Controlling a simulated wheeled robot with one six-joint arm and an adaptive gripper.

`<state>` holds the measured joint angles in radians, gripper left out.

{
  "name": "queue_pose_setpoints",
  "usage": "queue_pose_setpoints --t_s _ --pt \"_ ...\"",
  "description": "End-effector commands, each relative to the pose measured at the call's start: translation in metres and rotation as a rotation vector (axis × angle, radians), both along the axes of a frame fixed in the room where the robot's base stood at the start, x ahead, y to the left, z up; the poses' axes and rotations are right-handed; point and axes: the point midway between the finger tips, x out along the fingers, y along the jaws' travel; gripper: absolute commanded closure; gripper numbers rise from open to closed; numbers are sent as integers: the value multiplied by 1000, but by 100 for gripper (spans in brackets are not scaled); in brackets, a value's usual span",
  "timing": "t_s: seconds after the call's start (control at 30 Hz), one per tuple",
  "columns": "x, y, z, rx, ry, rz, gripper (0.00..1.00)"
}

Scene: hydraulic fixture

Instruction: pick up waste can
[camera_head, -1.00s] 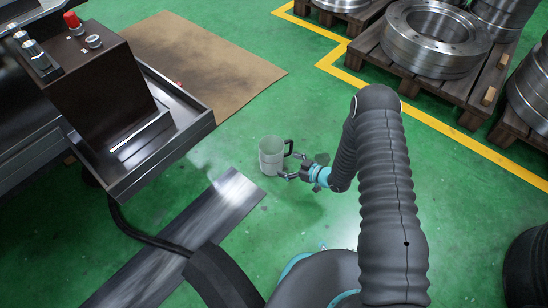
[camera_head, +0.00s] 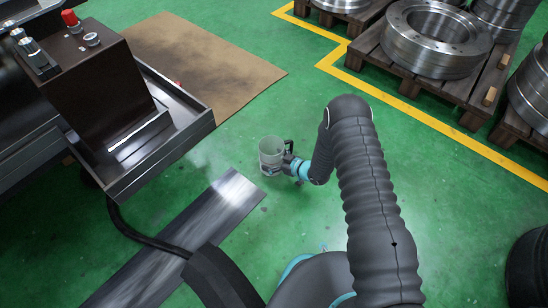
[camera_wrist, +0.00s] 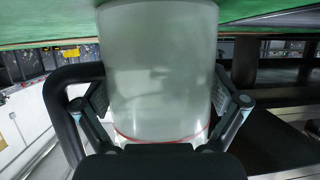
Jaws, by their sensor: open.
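The waste can (camera_head: 271,152) is a pale grey-white cylinder with a black handle, on the green floor in the head view. In the wrist view the can (camera_wrist: 158,70) fills the middle, with a thin red line near its end, and its black handle (camera_wrist: 62,105) shows at the left. My gripper (camera_head: 278,168) is at the can's near side, low on its body. In the wrist view my gripper (camera_wrist: 160,108) is open, with one finger on each side of the can. Whether the fingers touch the can is hard to tell.
A dark machine with a tray edge (camera_head: 165,155) stands left of the can. A dark metal strip (camera_head: 185,235) lies on the floor at the lower left, and a brown mat (camera_head: 200,65) lies behind. Pallets with metal rings (camera_head: 435,40) are at the upper right. Green floor is free right of the can.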

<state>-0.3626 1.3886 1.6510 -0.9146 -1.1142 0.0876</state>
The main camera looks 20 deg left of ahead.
Motion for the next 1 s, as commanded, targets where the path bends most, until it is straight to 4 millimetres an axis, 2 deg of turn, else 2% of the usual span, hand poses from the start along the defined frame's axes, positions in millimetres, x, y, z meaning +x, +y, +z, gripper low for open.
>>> queue_pose_setpoints --t_s 0.03,0.2,0.23,0.63,0.77,0.9,1.0 --pt "0 0 0 0 0 0 4" --pt "0 0 0 0 0 0 46" --pt "0 0 0 0 0 0 49" --pt "1 0 8 1 -2 -1 49" --pt "1 0 21 1 -2 -1 49" --pt "1 0 44 1 -2 -1 49" --pt "20 1 53 1 -6 -1 49"
